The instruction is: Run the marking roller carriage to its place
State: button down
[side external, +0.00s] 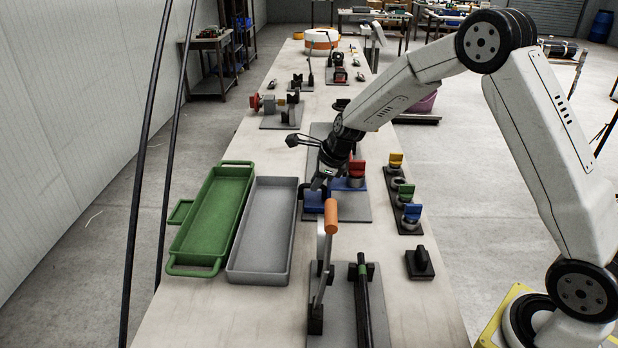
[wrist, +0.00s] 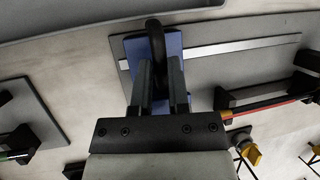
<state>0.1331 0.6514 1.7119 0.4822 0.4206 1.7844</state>
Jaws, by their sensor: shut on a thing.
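The marking roller carriage appears as a blue block (side external: 313,203) on a grey base plate (side external: 356,212) near the middle of the bench in the side view. In the wrist view, its blue top (wrist: 174,43) carries a black upright handle (wrist: 154,30). My gripper (side external: 318,184) points down over the blue block. In the wrist view my gripper (wrist: 160,68) has its two fingers on either side of the black handle, shut on it. A light rail strip (wrist: 240,46) runs across the grey plate to the right of the carriage. The carriage's underside is hidden.
A grey tray (side external: 232,272) and a green tray (side external: 175,250) lie left of the plate. A lever with an orange handle (side external: 331,216) stands in front. Yellow (side external: 395,160), green (side external: 405,189) and blue (side external: 412,212) topped pieces stand on a strip at right.

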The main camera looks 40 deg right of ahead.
aim_at(329, 188)
jog(key=shift+s+a, duration=0.15)
jog(key=shift+a, duration=0.15)
jog(key=c, duration=0.7)
grip_release()
jog(key=shift+c, duration=0.2)
jog(key=shift+o, duration=0.7)
jog(key=shift+d, duration=0.1)
jog(key=shift+d+r, duration=0.1)
jog(key=shift+r, duration=0.1)
jog(key=shift+v, duration=3.7)
jog(key=shift+s, duration=0.15)
jog(key=s+a+f+n+g, duration=0.1)
jog(key=s+a+f+n, duration=0.1)
jog(key=s+n, duration=0.9)
jog(key=s+a+f+n+g+h, duration=0.1)
jog(key=s+a+f+n, duration=0.1)
jog(key=s+n, duration=0.9)
jog(key=n, duration=0.4)
jog(key=shift+s+a+f+n+h, duration=0.3)
jog(key=shift+s+a+f, duration=0.05)
jog(key=shift+f, duration=0.05)
